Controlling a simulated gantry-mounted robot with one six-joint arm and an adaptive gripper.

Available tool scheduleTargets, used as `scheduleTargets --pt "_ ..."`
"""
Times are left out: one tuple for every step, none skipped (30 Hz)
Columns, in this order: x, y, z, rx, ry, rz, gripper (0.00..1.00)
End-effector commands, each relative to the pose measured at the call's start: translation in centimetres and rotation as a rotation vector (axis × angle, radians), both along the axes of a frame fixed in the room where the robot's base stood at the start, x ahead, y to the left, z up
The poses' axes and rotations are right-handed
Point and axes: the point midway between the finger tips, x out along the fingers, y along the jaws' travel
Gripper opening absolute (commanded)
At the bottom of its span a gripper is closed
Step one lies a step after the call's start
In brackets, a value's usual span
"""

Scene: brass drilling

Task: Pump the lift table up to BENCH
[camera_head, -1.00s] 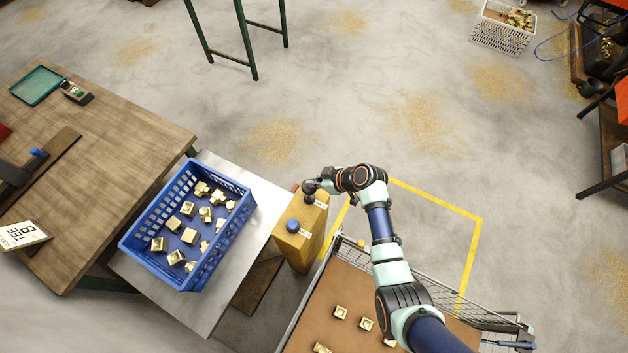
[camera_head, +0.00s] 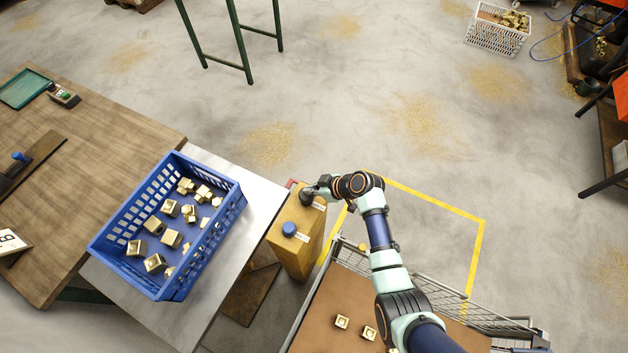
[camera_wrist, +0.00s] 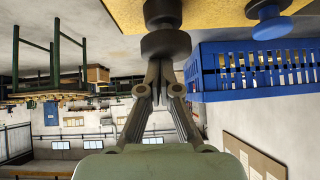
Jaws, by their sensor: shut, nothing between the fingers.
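The lift table's pale grey top (camera_head: 262,197) stands beside the wooden bench and carries a blue crate (camera_head: 170,292) of brass parts. I cannot tell whether its top is level with the bench. A yellow control post (camera_head: 297,245) stands at its right, with a blue button (camera_head: 289,229) and a dark button on top. My gripper (camera_head: 313,192) is over the dark button in the head view. In the wrist view, my gripper (camera_wrist: 158,85) is shut and empty, its tips at the dark button (camera_wrist: 165,43); contact is unclear. The blue button (camera_wrist: 269,24) is beside it.
The wooden bench (camera_head: 110,130) is at the left, with a green tray (camera_head: 24,88). A wire-sided cart (camera_head: 330,310) with brass parts stands below my arm. Yellow floor lines (camera_head: 482,250) lie to the right. The floor beyond the post is open.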

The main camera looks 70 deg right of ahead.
Motion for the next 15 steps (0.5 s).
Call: scheduleTargets --pt "-0.2 0.4 -0.3 0.009 0.012 0.002 0.00" --pt "-0.2 0.4 0.0 0.009 0.012 0.002 0.00" --pt "-0.2 0.4 0.7 0.009 0.011 0.003 0.00" --pt "-0.1 0.4 1.4 0.007 0.010 0.005 0.00" --pt "0.0 0.3 2.1 0.006 0.008 0.005 0.00" --pt "0.0 0.3 3.1 0.005 0.007 0.007 0.00" --pt "0.1 0.3 4.0 0.004 0.005 0.009 0.00" --pt "0.2 0.3 4.8 0.002 0.004 0.010 0.00" --pt "-0.6 0.3 4.8 0.000 0.003 0.007 0.00" --pt "-1.2 0.2 5.2 0.000 0.002 0.005 0.00" --pt "-1.7 0.3 5.7 0.000 0.002 0.005 0.00" --pt "-2.4 0.4 6.4 0.000 0.001 0.004 0.00" --pt "-2.9 0.4 7.0 -0.001 0.001 0.004 0.00" --pt "-3.4 0.4 7.5 -0.002 0.000 0.005 0.00" --pt "-4.0 0.5 8.1 -0.002 0.000 0.005 0.00"
